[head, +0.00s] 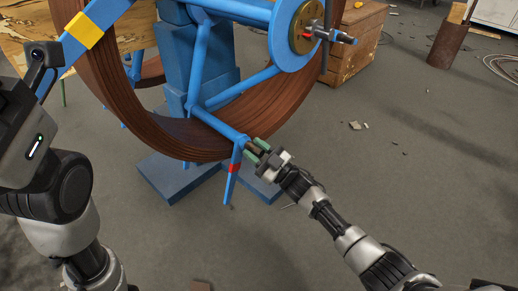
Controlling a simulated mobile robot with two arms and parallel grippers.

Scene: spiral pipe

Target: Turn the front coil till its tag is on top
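The front coil (205,143) is a large ring of brown pipe on a blue reel frame (208,70), cut off by the top edge. A yellow block (84,30) sits on a blue bar at the coil's upper left. A blue spoke crosses the lower rim and ends in a peg with a red band (234,168). I cannot tell which marking is the tag. My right gripper (258,152) is at the spoke's lower end, its green-padded fingers apart; I see nothing clearly held. My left arm stands at the left; its fingers do not show.
The reel's blue base (165,188) stands on the grey floor. A wooden crate (357,45) is behind at the upper right, and a brown cylinder (446,47) stands farther right. Small debris (355,126) lies on the floor. The floor at the right is mostly clear.

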